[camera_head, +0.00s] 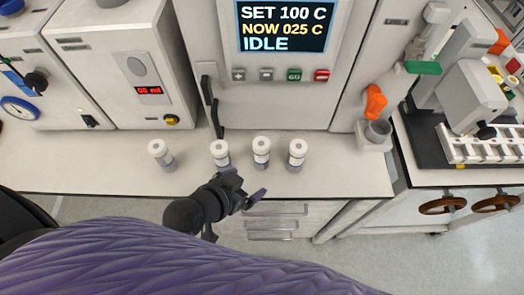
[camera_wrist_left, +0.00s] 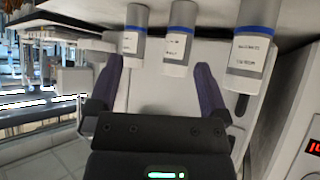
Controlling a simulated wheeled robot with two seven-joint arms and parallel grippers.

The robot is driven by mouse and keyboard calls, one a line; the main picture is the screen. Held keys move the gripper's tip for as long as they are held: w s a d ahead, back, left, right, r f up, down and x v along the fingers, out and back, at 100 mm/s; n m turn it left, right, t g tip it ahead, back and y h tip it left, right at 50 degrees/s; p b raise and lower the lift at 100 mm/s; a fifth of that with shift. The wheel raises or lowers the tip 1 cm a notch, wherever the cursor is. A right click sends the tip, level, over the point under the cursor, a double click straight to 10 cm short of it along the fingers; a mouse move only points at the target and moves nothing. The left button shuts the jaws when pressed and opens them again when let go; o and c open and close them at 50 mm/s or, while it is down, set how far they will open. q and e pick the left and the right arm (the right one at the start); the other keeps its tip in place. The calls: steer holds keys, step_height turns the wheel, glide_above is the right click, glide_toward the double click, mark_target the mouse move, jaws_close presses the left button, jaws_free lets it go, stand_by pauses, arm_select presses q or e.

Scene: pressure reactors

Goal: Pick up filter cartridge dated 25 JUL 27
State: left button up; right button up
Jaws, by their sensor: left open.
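Several white-capped filter cartridges stand in a loose row near the bench's front edge: one at the far left (camera_head: 161,154), one left of centre (camera_head: 220,153), one right of centre (camera_head: 261,152) and one at the right (camera_head: 297,154). In the left wrist view, three show with blue bands and printed labels: a left one (camera_wrist_left: 135,38), a middle one (camera_wrist_left: 180,40) and a right one (camera_wrist_left: 252,48). The dates are too small to read. My left gripper (camera_head: 247,188) is open and empty, in front of the middle cartridges; it also shows in the left wrist view (camera_wrist_left: 158,78). My right gripper is not in view.
The white bench top (camera_head: 90,165) is clear around the row. A reactor with a display (camera_head: 285,27) and black handles stands behind it. A white box with a red readout (camera_head: 148,90) is at left. An orange-topped device (camera_head: 375,103) stands at right.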

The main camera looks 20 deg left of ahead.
mark_target(256, 156)
arm_select(q)
steer(key=w+f+b, duration=0.1)
steer(key=w, duration=0.2)
steer(key=w+f+t+b, duration=0.1)
steer(key=w, duration=0.3)
steer(key=w+f+t+b, duration=0.1)
steer(key=w+f, duration=0.1)
steer(key=w, duration=0.1)
steer(key=shift+w+d, duration=0.2)
steer(key=shift+d, duration=0.2)
steer(key=shift+r, duration=0.1)
jaws_close()
